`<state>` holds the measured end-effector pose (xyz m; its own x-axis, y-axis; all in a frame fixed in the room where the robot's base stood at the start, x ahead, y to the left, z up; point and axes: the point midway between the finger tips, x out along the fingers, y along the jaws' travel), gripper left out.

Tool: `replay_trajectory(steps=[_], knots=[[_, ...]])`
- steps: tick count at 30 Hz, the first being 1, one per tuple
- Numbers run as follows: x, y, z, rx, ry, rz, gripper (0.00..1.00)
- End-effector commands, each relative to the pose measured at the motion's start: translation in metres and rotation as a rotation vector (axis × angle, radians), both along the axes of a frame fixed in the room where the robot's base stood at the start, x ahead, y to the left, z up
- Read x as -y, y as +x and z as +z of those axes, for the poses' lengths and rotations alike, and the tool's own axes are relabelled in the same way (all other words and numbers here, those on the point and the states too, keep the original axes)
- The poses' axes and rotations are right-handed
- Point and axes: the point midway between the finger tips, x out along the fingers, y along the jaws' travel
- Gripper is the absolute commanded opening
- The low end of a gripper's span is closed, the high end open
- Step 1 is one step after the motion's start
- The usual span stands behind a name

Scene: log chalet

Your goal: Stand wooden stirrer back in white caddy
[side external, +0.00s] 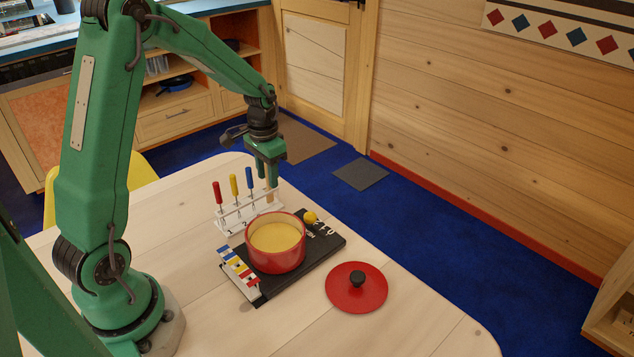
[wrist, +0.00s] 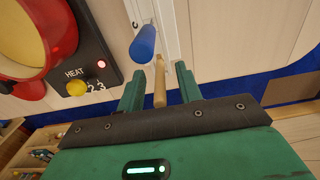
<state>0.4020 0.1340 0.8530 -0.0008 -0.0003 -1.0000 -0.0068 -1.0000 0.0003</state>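The wooden stirrer (side external: 270,186) stands roughly upright at the right end of the white caddy (side external: 236,219), and its lower end looks to be at the caddy. My gripper (side external: 267,158) is above that end, pointing down. In the wrist view the stirrer (wrist: 159,82) lies between the two green fingers (wrist: 160,88), with a visible gap on each side, so the fingers are open around it. The blue-handled fork (wrist: 144,43) is close beside it. How deep the stirrer sits in the caddy is hard to tell.
Red (side external: 217,194), yellow (side external: 234,186) and blue (side external: 249,182) handles stand in the caddy. In front, a red pot (side external: 275,262) of yellow contents sits on a black heater (side external: 328,241). A red lid (side external: 342,297) lies on the table's clear right part.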

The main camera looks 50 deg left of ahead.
Motion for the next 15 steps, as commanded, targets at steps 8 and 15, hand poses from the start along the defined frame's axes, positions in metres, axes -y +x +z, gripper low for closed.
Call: replay_trajectory(steps=[8, 15], knots=[[0.0, 0.0, 0.001, 0.001, 0.0, 0.0, 0.35], [0.0, 0.001, 0.014, 0.003, 0.001, 0.0, 0.35]])
